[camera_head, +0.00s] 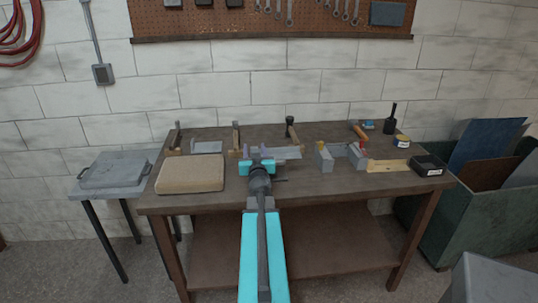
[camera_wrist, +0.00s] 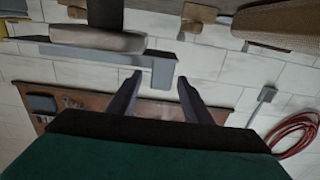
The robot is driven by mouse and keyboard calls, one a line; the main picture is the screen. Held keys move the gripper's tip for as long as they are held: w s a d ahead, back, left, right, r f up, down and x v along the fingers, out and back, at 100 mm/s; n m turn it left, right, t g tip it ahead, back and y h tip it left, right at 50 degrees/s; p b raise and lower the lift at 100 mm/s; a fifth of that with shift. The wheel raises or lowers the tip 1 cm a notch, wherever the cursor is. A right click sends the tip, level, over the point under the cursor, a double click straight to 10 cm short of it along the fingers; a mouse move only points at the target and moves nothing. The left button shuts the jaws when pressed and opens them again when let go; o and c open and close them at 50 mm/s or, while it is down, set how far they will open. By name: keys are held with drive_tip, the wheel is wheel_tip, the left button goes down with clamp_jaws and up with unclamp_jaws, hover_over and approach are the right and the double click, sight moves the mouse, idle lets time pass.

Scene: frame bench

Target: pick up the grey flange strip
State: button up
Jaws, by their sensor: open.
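A grey strip (camera_head: 287,153), which looks like the flange strip, lies toward the back of the bench, just right of my gripper (camera_head: 256,152). In the wrist view, which is upside down, the grey strip (camera_wrist: 95,49) runs in from the left. Its bent end (camera_wrist: 164,72) is in line with the gap between the fingertips of my gripper (camera_wrist: 160,78). The fingers are apart with nothing between them. I cannot tell how far the strip is from the fingertips. A dark and a light block hide part of the strip in the wrist view.
A tan pad (camera_head: 190,174) lies left of my gripper. Wooden-handled clamps (camera_head: 236,135) stand along the bench (camera_head: 310,188). Grey blocks (camera_head: 325,156), a wood strip (camera_head: 387,166) and a black box (camera_head: 427,165) are on the right. The front right of the bench is clear.

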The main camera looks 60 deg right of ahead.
drive_tip(key=shift+d, duration=0.1)
drive_tip(key=shift+x, duration=2.5)
clamp_jaws()
drive_tip(key=shift+w+r+p, duration=0.1)
drive_tip(key=shift+r+p, duration=0.05)
drive_tip(key=shift+p, duration=0.25)
